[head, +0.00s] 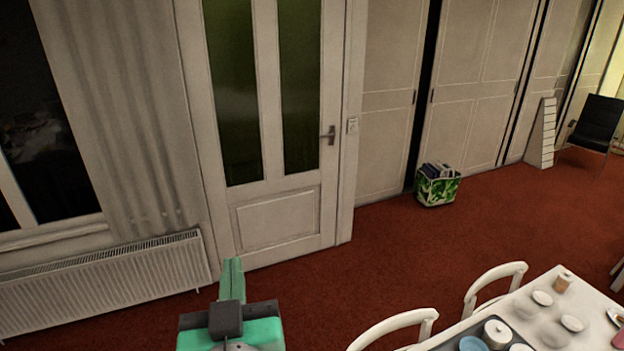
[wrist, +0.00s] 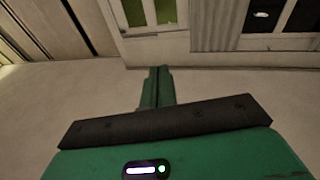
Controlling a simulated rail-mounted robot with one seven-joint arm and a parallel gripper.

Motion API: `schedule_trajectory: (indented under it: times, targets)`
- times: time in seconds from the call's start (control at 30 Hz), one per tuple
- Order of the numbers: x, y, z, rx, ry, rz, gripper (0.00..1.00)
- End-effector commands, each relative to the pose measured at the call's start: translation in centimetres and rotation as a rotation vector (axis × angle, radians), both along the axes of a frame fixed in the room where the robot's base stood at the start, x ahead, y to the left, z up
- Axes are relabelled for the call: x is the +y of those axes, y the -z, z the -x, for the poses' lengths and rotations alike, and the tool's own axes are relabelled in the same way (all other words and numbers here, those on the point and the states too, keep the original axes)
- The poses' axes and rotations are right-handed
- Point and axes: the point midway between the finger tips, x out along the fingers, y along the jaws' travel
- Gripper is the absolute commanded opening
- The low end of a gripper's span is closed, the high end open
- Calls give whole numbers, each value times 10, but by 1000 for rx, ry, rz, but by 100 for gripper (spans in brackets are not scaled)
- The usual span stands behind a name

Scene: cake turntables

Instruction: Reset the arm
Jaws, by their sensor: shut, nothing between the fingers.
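My gripper (head: 232,270) shows at the bottom of the head view, left of centre, with green fingers pointing up in the picture in front of the white door. The fingers are together and hold nothing. In the wrist view the same shut green fingers (wrist: 157,78) stand out past the dark bar of the gripper body. No object touches the gripper in either view. The table (head: 588,298) with cake turntable things is well to the right of it.
White chairs (head: 498,284) stand at the table, which bears a tray (head: 463,332), cups and a jar. A radiator (head: 105,280) is at the left wall. A green-patterned bag (head: 437,189) sits by the cupboards. Red carpet between door and table is clear.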

Motion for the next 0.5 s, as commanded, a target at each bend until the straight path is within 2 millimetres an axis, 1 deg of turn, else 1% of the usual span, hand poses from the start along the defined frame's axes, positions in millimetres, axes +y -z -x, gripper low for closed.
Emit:
schedule_trajectory:
  times: [0.03, 0.07, 0.1, 0.17, 0.2, 0.3, 0.33, 0.4, 0.5]
  targets:
    - [-24, -40, 14, -79, 37, -27, 0]
    - [-37, -61, 24, -125, 57, -42, 0]
    - [-53, -86, 38, -180, 83, -60, 0]
    - [-74, -120, 60, -260, 116, -84, 0]
    - [-86, -138, 75, -306, 135, -97, 0]
    - [-107, -169, 105, -395, 170, -119, 0]
    - [-111, -175, 112, -413, 177, -123, 0]
    - [-117, -184, 122, -441, 187, -130, 0]
    - [-119, -188, 127, -455, 192, -133, 0]
